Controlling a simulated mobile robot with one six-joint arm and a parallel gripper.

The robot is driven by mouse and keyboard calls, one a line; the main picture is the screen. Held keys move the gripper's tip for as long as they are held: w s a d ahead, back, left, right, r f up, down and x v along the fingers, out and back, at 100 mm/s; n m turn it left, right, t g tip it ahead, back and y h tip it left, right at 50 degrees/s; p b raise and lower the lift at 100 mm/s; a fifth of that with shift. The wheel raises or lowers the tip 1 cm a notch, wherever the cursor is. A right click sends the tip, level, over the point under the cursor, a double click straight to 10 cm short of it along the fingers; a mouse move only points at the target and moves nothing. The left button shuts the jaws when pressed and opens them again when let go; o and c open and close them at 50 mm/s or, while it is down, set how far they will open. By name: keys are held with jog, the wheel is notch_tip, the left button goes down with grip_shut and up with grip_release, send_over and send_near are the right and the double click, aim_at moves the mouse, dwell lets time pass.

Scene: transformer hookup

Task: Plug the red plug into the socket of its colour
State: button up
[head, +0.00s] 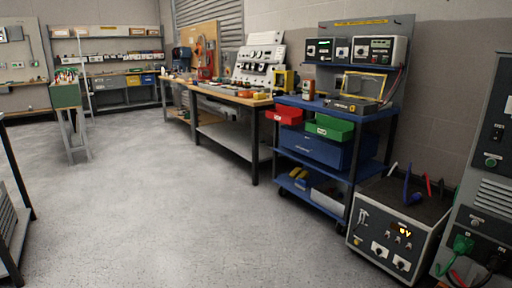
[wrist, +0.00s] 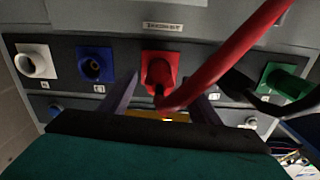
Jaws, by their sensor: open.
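The red plug (wrist: 160,78) is at the red socket (wrist: 160,58) on the grey panel in the wrist view. It covers the socket opening, and I cannot tell how deep it sits. Its thick red cable (wrist: 220,60) bends down from the plug, then rises to the upper right. My gripper (wrist: 163,108) is open, with one finger on each side of the plug and a visible gap to it. My gripper does not show in the head view.
Left of the red socket are a blue socket (wrist: 96,66) and a white socket (wrist: 36,62), both empty. To the right, a black cable (wrist: 250,92) and a green plug (wrist: 285,82) crowd the panel. The head view shows a grey test unit (head: 400,225) and clear floor (head: 180,210).

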jog(key=shift+v, duration=1.55)
jog(key=shift+a, duration=0.1)
jog(key=p+v, duration=0.2)
jog(key=v, duration=1.1)
jog(key=shift+s+a, duration=0.15)
jog(key=shift+a, duration=0.1)
jog(key=shift+r, duration=0.1)
